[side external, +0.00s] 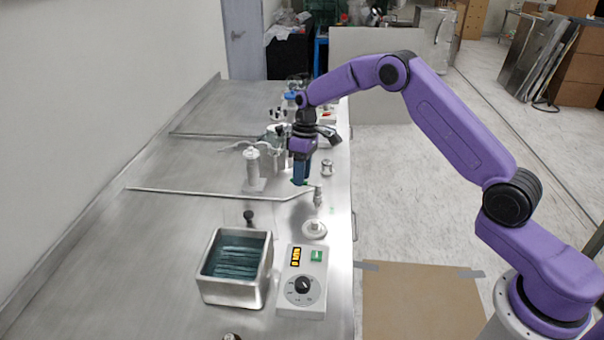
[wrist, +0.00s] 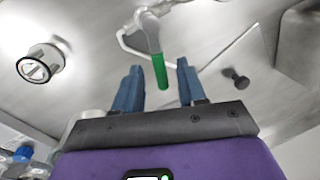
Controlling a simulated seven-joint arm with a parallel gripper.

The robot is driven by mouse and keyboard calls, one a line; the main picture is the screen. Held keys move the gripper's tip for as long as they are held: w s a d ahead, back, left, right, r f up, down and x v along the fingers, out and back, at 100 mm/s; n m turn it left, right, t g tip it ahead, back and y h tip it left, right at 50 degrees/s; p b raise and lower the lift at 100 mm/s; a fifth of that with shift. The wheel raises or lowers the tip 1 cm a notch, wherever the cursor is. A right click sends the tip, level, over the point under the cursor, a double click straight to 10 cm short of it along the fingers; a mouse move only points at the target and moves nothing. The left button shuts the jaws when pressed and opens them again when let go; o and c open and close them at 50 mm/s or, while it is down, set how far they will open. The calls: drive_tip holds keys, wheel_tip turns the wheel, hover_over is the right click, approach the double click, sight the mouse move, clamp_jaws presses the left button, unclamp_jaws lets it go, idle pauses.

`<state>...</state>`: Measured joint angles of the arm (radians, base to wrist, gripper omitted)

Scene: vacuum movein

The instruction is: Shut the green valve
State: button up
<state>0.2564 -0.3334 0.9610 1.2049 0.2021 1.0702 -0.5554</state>
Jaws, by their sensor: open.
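The green valve handle (wrist: 160,72) shows in the wrist view as a green bar on a grey metal fitting (wrist: 148,28). It lies between the two blue fingers of my gripper (wrist: 156,78), with a gap to each finger. In the side view my gripper (side external: 300,183) points down beside the pipe end, and only a small bit of green (side external: 309,183) shows by the fingers. The jaws are open and hold nothing. Most of the handle is hidden there by the fingers.
A water bath (side external: 236,266) and a control box with a black knob (side external: 302,285) stand at the front of the metal bench. A white bottle-like stand (side external: 253,167) is left of my gripper. A thin metal pipe (side external: 200,191) runs along the bench. A round fitting (wrist: 42,64) stands at left in the wrist view.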

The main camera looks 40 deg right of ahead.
drive_tip(key=shift+f, duration=0.15)
drive_tip(key=shift+c, duration=0.3)
clamp_jaws()
drive_tip(key=shift+s+a+n+g, duration=0.2)
drive_tip(key=shift+a+n, duration=0.1)
drive_tip(key=shift+n, duration=0.5)
drive_tip(key=shift+s+a+n+g, duration=0.15)
drive_tip(key=shift+a+n, duration=0.15)
drive_tip(key=shift+n, duration=0.5)
drive_tip(key=shift+o, duration=0.3)
unclamp_jaws()
drive_tip(key=v, duration=1.7)
drive_tip(key=shift+a+r, duration=0.3)
